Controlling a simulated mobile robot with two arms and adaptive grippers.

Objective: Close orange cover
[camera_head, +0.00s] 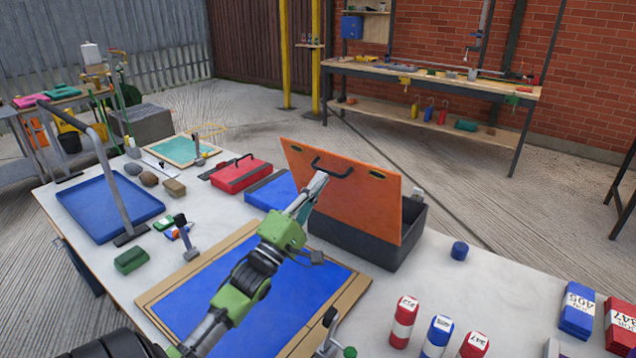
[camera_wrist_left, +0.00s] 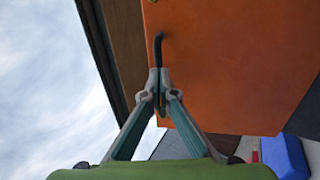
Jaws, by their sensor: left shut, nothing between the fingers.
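The orange cover (camera_head: 345,185) stands raised on the dark grey box (camera_head: 362,240), whose interior is partly hidden behind it. A black handle (camera_head: 332,168) is on the cover's face towards me. My left gripper (camera_head: 321,178) is at the cover's near face, just below the handle. In the left wrist view, the left gripper (camera_wrist_left: 160,76) has its fingertips together beside the black handle (camera_wrist_left: 158,48), in front of the orange cover (camera_wrist_left: 235,70). It holds nothing; whether the tips touch the cover or handle I cannot tell.
A blue panel in a wooden frame (camera_head: 354,288) lies under my left arm. A red case (camera_head: 240,177) and a blue box (camera_head: 268,192) stand left of the cover. A small blue cylinder (camera_head: 459,250) and several red and blue blocks are to the right, with clear tabletop between.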

